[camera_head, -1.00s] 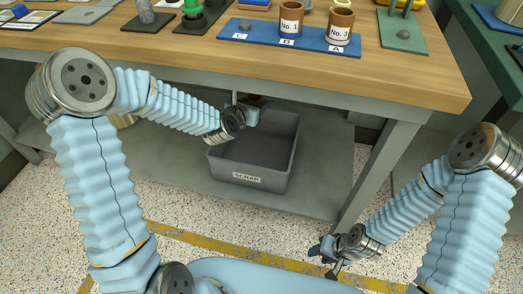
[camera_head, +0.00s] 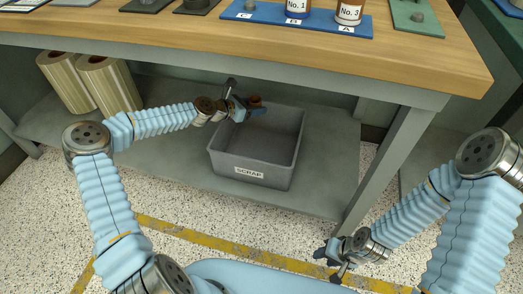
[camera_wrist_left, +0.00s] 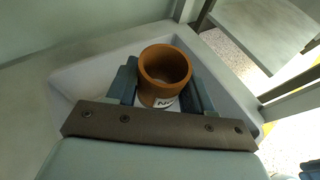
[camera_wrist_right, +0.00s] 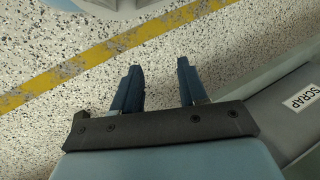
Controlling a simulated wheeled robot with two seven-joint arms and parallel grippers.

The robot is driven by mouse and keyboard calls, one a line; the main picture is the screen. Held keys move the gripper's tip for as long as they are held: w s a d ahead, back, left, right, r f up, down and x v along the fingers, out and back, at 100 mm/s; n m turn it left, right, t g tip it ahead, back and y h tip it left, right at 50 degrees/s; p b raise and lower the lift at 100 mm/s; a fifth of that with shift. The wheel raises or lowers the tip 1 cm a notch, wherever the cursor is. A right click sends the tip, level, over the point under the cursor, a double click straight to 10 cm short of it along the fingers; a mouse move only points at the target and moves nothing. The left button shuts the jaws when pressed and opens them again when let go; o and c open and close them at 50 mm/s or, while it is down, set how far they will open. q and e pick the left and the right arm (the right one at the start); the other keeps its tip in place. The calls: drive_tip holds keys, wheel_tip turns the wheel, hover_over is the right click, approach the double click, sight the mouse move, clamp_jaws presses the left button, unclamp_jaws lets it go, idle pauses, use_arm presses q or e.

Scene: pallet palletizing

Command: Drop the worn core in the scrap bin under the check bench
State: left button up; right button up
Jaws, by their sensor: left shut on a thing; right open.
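The worn core (camera_wrist_left: 165,75) is a brown-orange hollow cylinder with a partly hidden white label. My left gripper (camera_wrist_left: 163,88) is shut on it, one finger on each side. In the head view the core (camera_head: 255,101) shows small at the left gripper (camera_head: 245,108), over the back left part of the scrap bin. The grey scrap bin (camera_head: 250,172), labelled SCRAP, stands on the shelf under the bench. Its inside looks empty where it shows. My right gripper (camera_wrist_right: 155,88) is open and empty over the floor, in front of the bench; it also shows in the head view (camera_head: 332,256).
The wooden bench top (camera_head: 200,40) hangs over the shelf (camera_head: 330,150), and a grey leg (camera_head: 385,165) stands right of the bin. Two striped rolls (camera_head: 108,85) stand at the shelf's left. On top, a blue tray (camera_head: 325,22) holds labelled cores.

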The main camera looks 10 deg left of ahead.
use_arm(q)
drive_tip(key=shift+f+b, duration=1.35)
drive_tip(key=shift+f, duration=0.95)
drive_tip(key=o, duration=1.1)
drive_tip(key=p+v, duration=0.1)
drive_tip(key=v, duration=1.2)
drive_tip(key=shift+s+r, duration=0.3)
drive_tip(key=shift+a, duration=0.15)
